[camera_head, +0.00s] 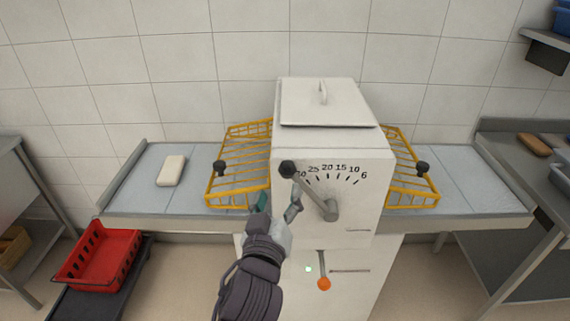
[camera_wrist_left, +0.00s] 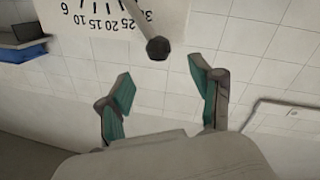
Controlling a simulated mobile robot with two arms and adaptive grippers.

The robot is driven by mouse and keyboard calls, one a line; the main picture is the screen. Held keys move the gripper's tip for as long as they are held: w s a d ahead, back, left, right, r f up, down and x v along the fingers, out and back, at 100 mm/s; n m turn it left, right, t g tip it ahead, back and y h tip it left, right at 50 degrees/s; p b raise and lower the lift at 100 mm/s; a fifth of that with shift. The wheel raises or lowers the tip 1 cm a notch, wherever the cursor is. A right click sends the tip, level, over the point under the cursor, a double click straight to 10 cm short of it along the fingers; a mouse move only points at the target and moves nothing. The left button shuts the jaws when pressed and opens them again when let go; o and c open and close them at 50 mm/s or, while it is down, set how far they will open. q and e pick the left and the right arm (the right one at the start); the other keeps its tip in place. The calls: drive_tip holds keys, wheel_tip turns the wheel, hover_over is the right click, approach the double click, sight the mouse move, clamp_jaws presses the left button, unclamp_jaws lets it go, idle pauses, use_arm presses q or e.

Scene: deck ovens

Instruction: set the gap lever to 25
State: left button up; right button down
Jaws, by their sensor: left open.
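The gap lever (camera_head: 313,193) is a grey arm on the front of a white machine. Its dark knob (camera_head: 288,169) sits at the upper left, at the 30 end of a printed scale (camera_head: 335,170) running from 30 at left to 6 at right. The knob partly covers the 30. My left gripper (camera_head: 279,203) is open and empty, just below the knob. In the left wrist view the knob (camera_wrist_left: 158,48) shows beyond and between the open fingertips (camera_wrist_left: 161,73), apparently not touching them.
Yellow wire guards (camera_head: 241,165) flank the machine above grey side tables. A pale loaf-like block (camera_head: 171,170) lies on the left table. A second lever with an orange knob (camera_head: 324,284) hangs below. A red crate (camera_head: 98,256) stands at lower left.

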sight(286, 173)
use_arm(q)
drive_tip(key=w, duration=0.3)
drive_tip(key=w+d+p, duration=0.1)
drive_tip(key=w, duration=0.2)
drive_tip(key=w+p, duration=0.1)
drive_tip(key=w, duration=0.2)
drive_tip(key=shift+w+d, duration=0.3)
drive_tip(key=shift+d, duration=0.05)
use_arm(e)
drive_tip(key=r, duration=0.2)
drive_tip(key=d, duration=0.1)
drive_tip(key=shift+s+r, duration=0.25)
drive_tip(key=shift+r, duration=0.15)
use_arm(q)
drive_tip(key=shift+c, duration=0.2)
clamp_jaws()
use_arm(e)
drive_tip(key=shift+a, duration=0.1)
